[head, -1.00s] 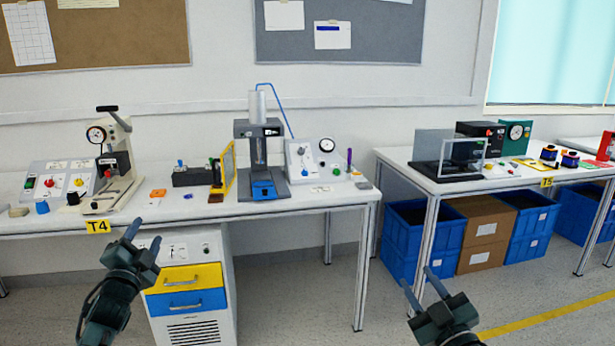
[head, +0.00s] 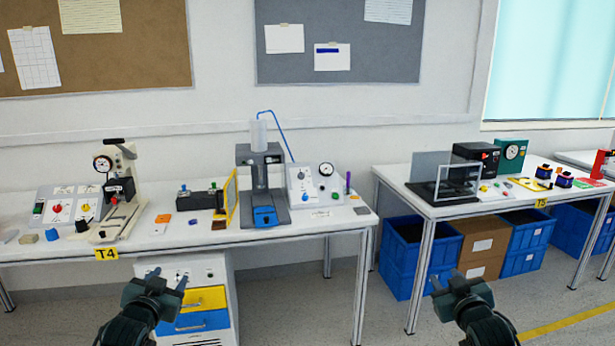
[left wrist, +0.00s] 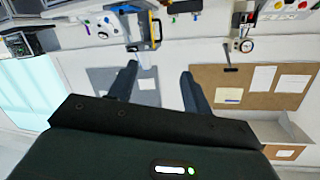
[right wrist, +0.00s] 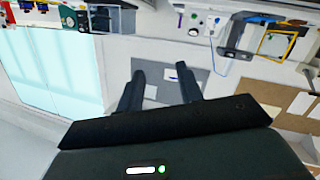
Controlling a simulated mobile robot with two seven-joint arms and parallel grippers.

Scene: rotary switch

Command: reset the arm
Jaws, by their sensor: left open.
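My left gripper (head: 168,274) is at the bottom left of the head view, in front of the T4 bench. It is open and empty, and its two fingers stand apart in the left wrist view (left wrist: 158,72). Neither touches anything. A control panel with a red knob (head: 57,208) and a yellow knob (head: 85,207) is on the left bench. A sloped panel with a gauge (head: 314,185) stands farther right.
The left bench (head: 300,225) also bears a lever press (head: 121,185) and a grey stand with a blue base (head: 262,185). A drawer cabinet (head: 190,300) is under it. The right bench (head: 480,208) has blue bins (head: 405,265) under it. Floor shows between the benches.

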